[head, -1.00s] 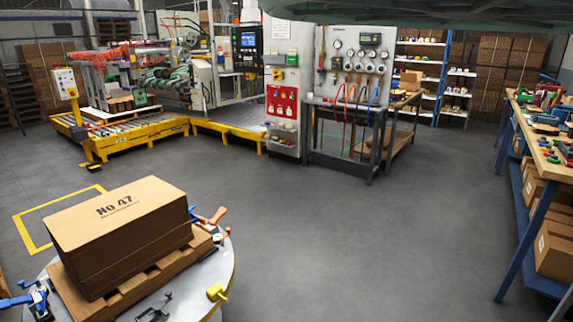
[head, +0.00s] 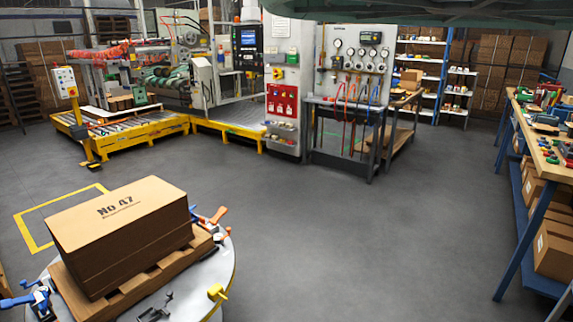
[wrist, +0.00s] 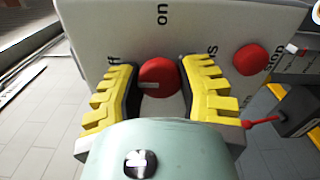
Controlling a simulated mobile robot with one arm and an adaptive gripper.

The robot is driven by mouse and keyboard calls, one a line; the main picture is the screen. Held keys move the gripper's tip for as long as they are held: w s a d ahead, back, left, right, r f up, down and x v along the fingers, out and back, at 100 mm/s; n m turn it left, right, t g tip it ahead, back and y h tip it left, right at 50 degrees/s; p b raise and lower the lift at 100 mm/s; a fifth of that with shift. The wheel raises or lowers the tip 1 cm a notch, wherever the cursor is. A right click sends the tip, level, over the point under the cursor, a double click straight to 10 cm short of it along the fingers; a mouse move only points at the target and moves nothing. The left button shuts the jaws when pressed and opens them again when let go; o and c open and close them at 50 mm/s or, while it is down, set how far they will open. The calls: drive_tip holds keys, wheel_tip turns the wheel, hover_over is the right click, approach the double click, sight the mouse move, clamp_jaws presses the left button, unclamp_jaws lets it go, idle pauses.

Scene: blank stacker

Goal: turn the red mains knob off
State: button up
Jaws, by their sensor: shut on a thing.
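The red mains knob (wrist: 160,77) is on a white panel (wrist: 120,30) in the wrist view. Its pale pointer mark points left, towards a label on the left that is partly hidden by a finger and reads "ff". The label "on" stands above the knob. My gripper (wrist: 163,82) has its yellow ridged fingers on either side of the knob and is shut on it. Part of the knob's sides is hidden by the fingers. My gripper does not show in the head view, and I cannot tell there which panel this is.
A red stop button (wrist: 250,59) sits close to the right finger on the same panel. In the head view, a round table (head: 225,262) with a carton stack (head: 120,240) stands at front left. A workbench (head: 540,150) is at right. The middle floor is clear.

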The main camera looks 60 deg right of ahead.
idle(0.4)
drive_tip(key=o, duration=1.2)
drive_tip(key=shift+s+a, duration=0.15)
drive_tip(key=shift+s, duration=2.9)
drive_tip(key=shift+s+a, duration=0.1)
drive_tip(key=shift+s, duration=2.9)
drive_tip(key=shift+w+n, duration=0.1)
drive_tip(key=shift+n, duration=0.2)
